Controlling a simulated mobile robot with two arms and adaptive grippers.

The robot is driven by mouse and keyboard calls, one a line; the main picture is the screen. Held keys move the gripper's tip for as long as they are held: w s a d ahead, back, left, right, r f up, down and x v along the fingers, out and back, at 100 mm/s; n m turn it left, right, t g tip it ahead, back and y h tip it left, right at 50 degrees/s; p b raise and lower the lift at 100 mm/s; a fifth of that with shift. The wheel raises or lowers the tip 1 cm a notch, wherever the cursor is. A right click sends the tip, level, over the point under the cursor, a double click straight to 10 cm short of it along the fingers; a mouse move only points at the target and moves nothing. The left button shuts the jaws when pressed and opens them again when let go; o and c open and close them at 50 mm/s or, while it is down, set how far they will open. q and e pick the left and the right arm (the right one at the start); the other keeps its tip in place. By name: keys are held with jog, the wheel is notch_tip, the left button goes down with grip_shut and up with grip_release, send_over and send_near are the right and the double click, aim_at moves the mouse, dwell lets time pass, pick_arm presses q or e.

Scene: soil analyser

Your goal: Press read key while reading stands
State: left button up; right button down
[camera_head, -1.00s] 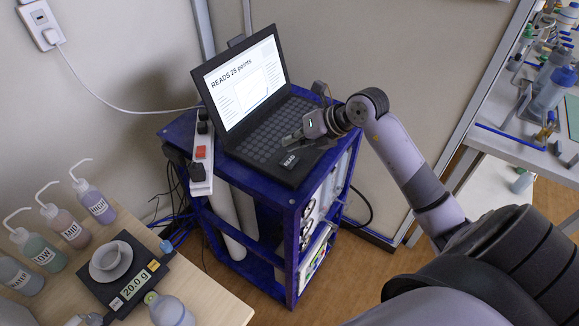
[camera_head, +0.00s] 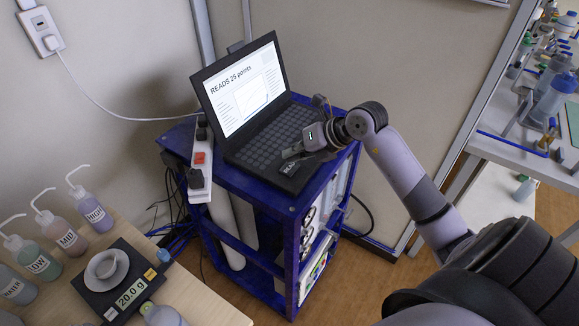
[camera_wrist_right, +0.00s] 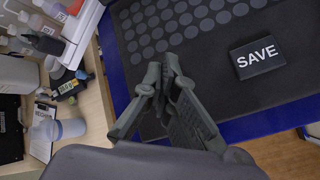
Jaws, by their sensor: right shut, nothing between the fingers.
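The black laptop (camera_head: 262,125) stands open on the blue cart, its screen (camera_head: 240,87) showing "READS 25 points" and a plot. A dark key block (camera_head: 289,168) sits at the front right of its keyboard deck. In the wrist view this key block (camera_wrist_right: 257,52) reads SAVE; its label is too small to be sure of in the head view. My right gripper (camera_head: 287,153) is shut and empty, low over the deck just behind the block. In the wrist view the right gripper's fingertips (camera_wrist_right: 163,76) are left of the block, apart from it. My left gripper is not in view.
A white power strip (camera_head: 200,170) with a red switch lies left of the laptop on the blue cart (camera_head: 285,210). A wooden table with labelled bottles (camera_head: 95,213) and a scale (camera_head: 122,287) reading 20.0 g is at lower left. A bench with bottles stands at right.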

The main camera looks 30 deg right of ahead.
aim_at(292, 165)
jog(key=shift+f, duration=0.15)
dwell(0.5)
jog(key=shift+f+b, duration=0.3)
jog(key=shift+b, duration=0.05)
jog(key=shift+f+b, duration=0.5)
jog(key=shift+f, duration=0.1)
dwell(0.6)
jog(key=shift+r, duration=0.1)
jog(key=shift+r+p, duration=0.75)
jog(key=shift+r, duration=0.15)
jog(key=shift+r, duration=0.15)
notch_tip(292, 165, up, 5)
jog(key=p, duration=0.3)
jog(key=shift+p, duration=0.35)
jog(key=shift+f, duration=0.2)
